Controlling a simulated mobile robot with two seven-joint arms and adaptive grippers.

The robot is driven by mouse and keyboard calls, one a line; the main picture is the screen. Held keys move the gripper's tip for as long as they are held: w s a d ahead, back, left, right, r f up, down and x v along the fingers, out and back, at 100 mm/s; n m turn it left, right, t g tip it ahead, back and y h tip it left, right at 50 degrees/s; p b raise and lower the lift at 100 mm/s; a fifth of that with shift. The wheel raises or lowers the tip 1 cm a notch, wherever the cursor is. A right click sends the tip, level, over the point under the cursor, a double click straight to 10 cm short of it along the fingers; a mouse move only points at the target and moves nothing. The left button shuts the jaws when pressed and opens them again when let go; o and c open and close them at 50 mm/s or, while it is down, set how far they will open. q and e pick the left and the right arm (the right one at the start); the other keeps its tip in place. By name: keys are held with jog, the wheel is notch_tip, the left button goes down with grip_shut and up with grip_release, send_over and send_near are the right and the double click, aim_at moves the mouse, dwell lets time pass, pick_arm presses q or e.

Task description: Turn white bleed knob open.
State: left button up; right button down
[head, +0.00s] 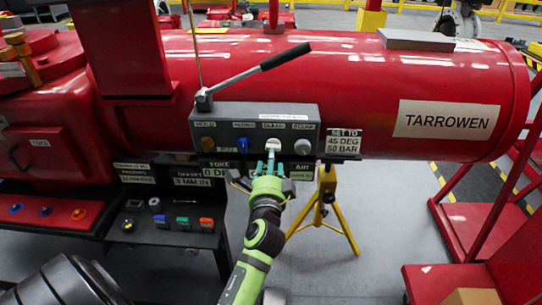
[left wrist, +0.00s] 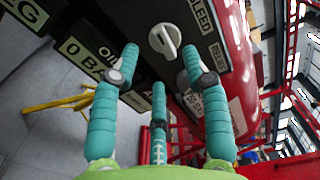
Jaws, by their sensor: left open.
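The white bleed knob (head: 273,144) is on the front of a dark control box (head: 225,115) fixed to the red actuator. In the left wrist view the white knob (left wrist: 165,40) is round with a raised grip bar that sits tilted, beside a BLEED label (left wrist: 201,14). My left gripper (head: 271,160) comes up from below in front of the knob. Its teal fingers (left wrist: 160,62) are spread open and empty. In the wrist view the knob appears between the two outer fingertips; I cannot tell whether they touch it. My right gripper is not in view.
A yellow stand (head: 325,205) is below right. Open grey floor (head: 385,225) lies to the right.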

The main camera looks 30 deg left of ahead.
pick_arm(q)
jog(key=v, duration=0.3)
dwell(0.5)
jog(key=s+d+f+n+g+h, duration=0.15)
jog(key=d+f, duration=0.25)
jog(key=f, duration=0.7)
jog(key=s+d+f+g+h, duration=0.2)
jog(key=s+d+f+h, duration=0.1)
jog(key=f, duration=0.9)
jog(key=s+d+f+n+g+h, duration=0.1)
jog(key=s+d+f+g+h, duration=0.2)
jog(key=f, duration=0.8)
jog(key=s+d+f+n+g+h, duration=0.2)
jog(key=s+f+n+g, duration=0.1)
jog(key=s+f, duration=1)
jog(key=s+a+f+n+g, duration=0.1)
jog(key=s+f, duration=0.3)
jog(key=s, duration=0.7)
jog(key=s+a+f+n+g, duration=0.1)
jog(key=s+f+n+g, duration=0.3)
jog(key=s, duration=0.7)
jog(key=shift+a, duration=0.25)
